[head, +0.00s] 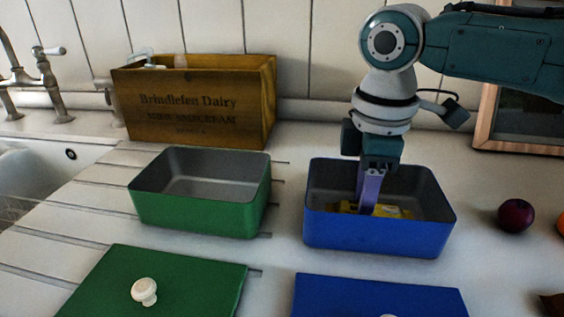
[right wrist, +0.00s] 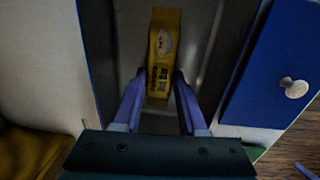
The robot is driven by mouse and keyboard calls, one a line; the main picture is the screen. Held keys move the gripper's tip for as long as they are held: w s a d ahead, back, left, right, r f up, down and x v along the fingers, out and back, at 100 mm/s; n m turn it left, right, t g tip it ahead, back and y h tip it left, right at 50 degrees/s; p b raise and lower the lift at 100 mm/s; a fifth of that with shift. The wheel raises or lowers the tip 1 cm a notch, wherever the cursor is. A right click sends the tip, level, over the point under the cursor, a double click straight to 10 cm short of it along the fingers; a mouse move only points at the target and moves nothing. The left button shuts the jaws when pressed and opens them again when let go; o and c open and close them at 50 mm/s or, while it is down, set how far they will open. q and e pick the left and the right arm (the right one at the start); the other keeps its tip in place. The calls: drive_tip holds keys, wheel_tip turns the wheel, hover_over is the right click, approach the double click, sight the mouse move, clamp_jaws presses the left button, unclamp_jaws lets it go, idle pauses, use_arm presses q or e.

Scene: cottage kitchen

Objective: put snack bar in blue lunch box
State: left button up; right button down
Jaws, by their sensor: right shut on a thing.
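The blue lunch box (head: 378,235) stands open on the counter, right of centre in the head view. My right gripper (head: 369,206) reaches down into it from above. The yellow snack bar (head: 392,212) is low inside the box. In the right wrist view the snack bar (right wrist: 163,55) sits between the two fingers of my right gripper (right wrist: 158,92), which is shut on it. Whether the bar touches the box floor is hard to tell. My left gripper is not in view.
An open, empty green lunch box (head: 200,212) stands to the left. A green lid (head: 180,275) and a blue lid (head: 350,293) lie in front. A wooden crate (head: 200,95) stands behind, and a dark round fruit (head: 515,215) lies right of the blue box.

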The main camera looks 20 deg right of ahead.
drive_tip(key=shift+f, duration=0.2)
drive_tip(key=shift+c, duration=2.3)
unclamp_jaws()
drive_tip(key=shift+r, duration=0.15)
wheel_tip(320, 180, up, 12)
drive_tip(key=p, duration=0.1)
drive_tip(key=shift+s+a+p, duration=0.2)
drive_tip(key=shift+s+p, duration=0.1)
drive_tip(key=shift+p, duration=0.1)
